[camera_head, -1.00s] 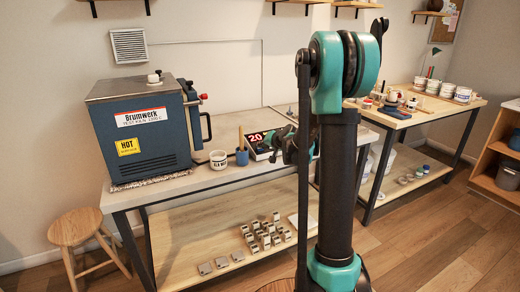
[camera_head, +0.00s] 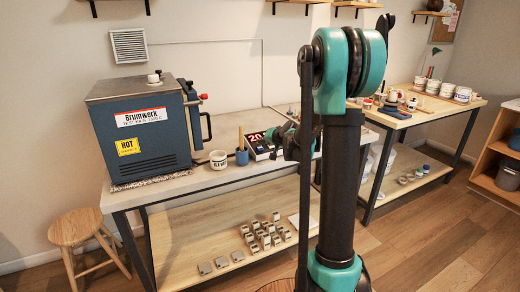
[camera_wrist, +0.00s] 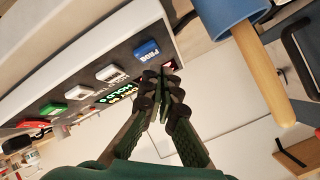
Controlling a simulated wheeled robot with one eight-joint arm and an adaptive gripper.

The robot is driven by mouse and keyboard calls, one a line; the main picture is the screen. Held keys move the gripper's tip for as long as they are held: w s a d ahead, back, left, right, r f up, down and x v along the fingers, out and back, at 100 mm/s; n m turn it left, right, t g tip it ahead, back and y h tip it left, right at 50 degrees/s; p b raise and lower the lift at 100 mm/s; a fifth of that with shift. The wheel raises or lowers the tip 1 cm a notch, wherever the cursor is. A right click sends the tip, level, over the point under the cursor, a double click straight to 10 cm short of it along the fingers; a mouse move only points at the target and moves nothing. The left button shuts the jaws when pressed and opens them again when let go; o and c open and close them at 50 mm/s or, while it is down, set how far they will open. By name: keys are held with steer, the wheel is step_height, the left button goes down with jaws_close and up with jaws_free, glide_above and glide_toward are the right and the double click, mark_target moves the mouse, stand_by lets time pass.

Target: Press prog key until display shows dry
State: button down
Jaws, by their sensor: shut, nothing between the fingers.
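The controller (camera_head: 262,152) stands on the bench, with a lit red display reading about "20", partly hidden by my arm. In the wrist view its sloped front crosses the upper left. The blue PROG key (camera_wrist: 147,50) is at the end of a row of keys.
A blue cup (camera_head: 242,157) with a wooden-handled tool (camera_wrist: 270,80) stands beside the controller. A white labelled jar (camera_head: 218,160) and the blue kiln (camera_head: 150,130) are further left. The lower shelf (camera_head: 190,246) holds several small pieces.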

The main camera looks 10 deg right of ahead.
mark_target(263, 154)
steer(key=shift+s+d+r, duration=0.1)
steer(key=shift+s+r, duration=0.1)
steer(key=shift+r, duration=0.6)
steer(key=shift+s+d+r, duration=0.1)
steer(key=shift+s+r, duration=0.05)
steer(key=shift+r, duration=0.65)
steer(key=shift+s+r, duration=0.2)
steer(key=shift+r, duration=0.6)
